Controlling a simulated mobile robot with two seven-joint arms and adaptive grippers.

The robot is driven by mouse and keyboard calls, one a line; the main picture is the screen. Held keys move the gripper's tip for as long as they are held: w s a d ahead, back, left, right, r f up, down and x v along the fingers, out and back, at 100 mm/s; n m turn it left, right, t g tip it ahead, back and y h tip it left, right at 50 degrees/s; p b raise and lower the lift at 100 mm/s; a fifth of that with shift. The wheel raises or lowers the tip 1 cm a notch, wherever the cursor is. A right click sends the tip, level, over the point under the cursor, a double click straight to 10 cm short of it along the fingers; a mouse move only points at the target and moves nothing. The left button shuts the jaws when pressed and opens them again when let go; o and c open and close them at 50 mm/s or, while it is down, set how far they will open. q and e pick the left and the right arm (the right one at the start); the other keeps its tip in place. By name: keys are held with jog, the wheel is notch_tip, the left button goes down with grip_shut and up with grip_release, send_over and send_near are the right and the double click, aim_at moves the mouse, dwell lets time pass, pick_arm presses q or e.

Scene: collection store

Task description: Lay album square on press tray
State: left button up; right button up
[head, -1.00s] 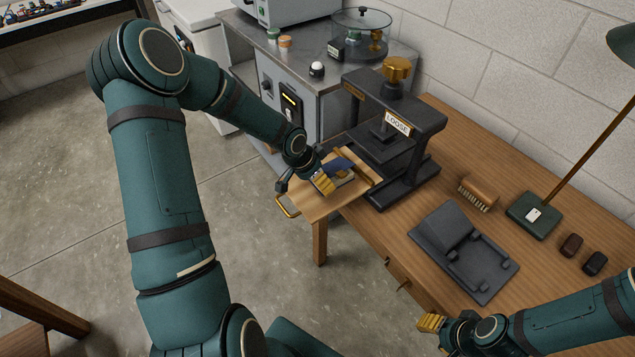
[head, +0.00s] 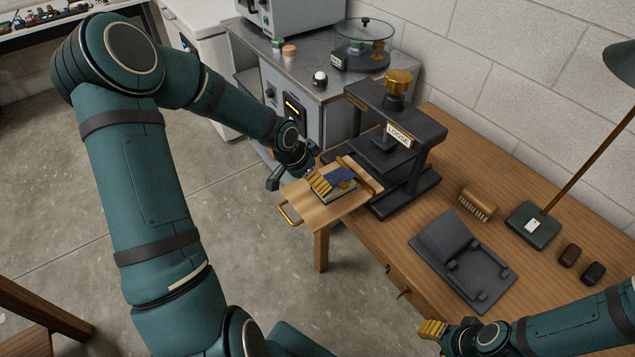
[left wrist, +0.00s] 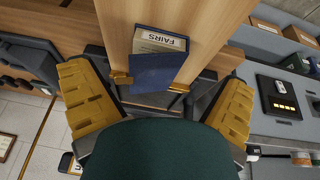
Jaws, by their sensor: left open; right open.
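The album, with a dark blue cover (head: 342,175), lies on the wooden press tray (head: 308,207) in the head view. In the left wrist view the blue cover (left wrist: 158,73) shows beside a pale part lettered FAIRS (left wrist: 160,42). My left gripper (head: 322,184) is open at the album's near left side and hides part of it. In the left wrist view its yellow fingers stand wide apart, one on each side of the album. I cannot tell whether the album lies square. My right gripper (head: 432,329) is open and empty near the bench's front edge.
The black press (head: 395,140), marked LOOSE, stands just behind the tray. A dark grey cradle (head: 462,260), a brush (head: 478,204) and a lamp base (head: 533,222) are on the bench to the right. A metal cabinet (head: 290,85) stands to the left.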

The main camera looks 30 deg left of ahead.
pick_arm(q)
jog(key=p+v, duration=0.2)
jog(key=v, duration=0.4)
jog(key=shift+n+h, duration=0.5)
jog(key=shift+h, duration=0.4)
jog(key=d+f, duration=0.1)
jog(key=d, duration=0.1)
jog(key=d+f, duration=0.2)
jog(key=d, duration=0.1)
jog(key=d+f, duration=0.1)
jog(key=d, duration=0.2)
jog(key=shift+s+d+f, duration=0.2)
jog(key=shift+s+f, duration=0.05)
jog(key=shift+f, duration=0.1)
jog(key=s+d+f+n+g, duration=0.1)
jog(key=s+d+f+n, duration=0.1)
jog(key=s+d+f, duration=0.3)
jog(key=s+d+f+n+g, duration=0.1)
jog(key=s+d+f+n, duration=0.1)
jog(key=s+d+f, duration=0.4)
jog(key=s+d, duration=0.1)
jog(key=d, duration=0.4)
jog(key=shift+s+f+n, duration=0.2)
jog(key=shift+s+n, duration=0.1)
jog(key=shift+n, duration=0.1)
jog(key=shift+a, duration=0.15)
